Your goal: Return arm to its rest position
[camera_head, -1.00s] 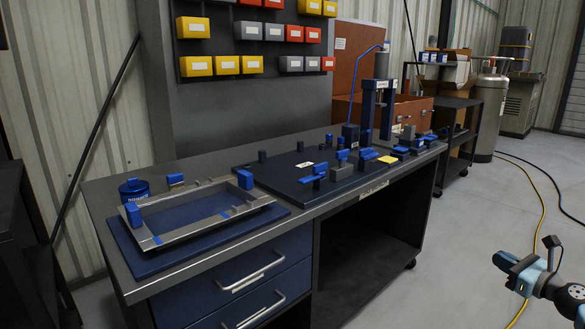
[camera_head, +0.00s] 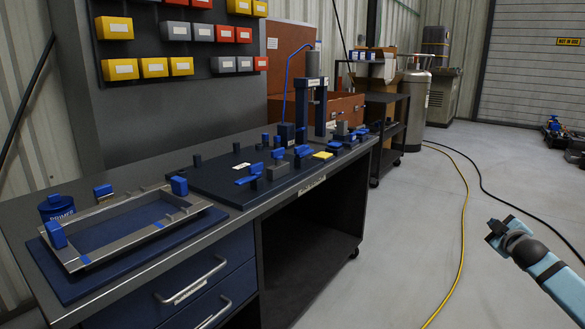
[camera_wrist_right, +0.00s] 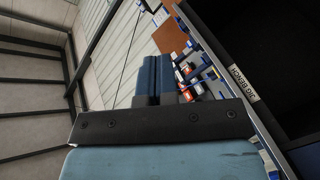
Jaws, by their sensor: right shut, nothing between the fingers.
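My right gripper (camera_head: 499,232) is at the right of the head view, over the open floor and well apart from the workbench. In the right wrist view its fingers (camera_wrist_right: 154,80) lie together, shut with nothing between them. The workbench (camera_head: 238,222) stands left and centre in the head view. A metal frame (camera_head: 110,264) with blue clamps lies on a blue plate at its near end. My left gripper is not in either current view.
A dark fixture plate (camera_head: 215,181) with several blue clamps covers the bench's far part. A dark cart (camera_head: 388,130) and a gas cylinder (camera_head: 414,107) stand beyond.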

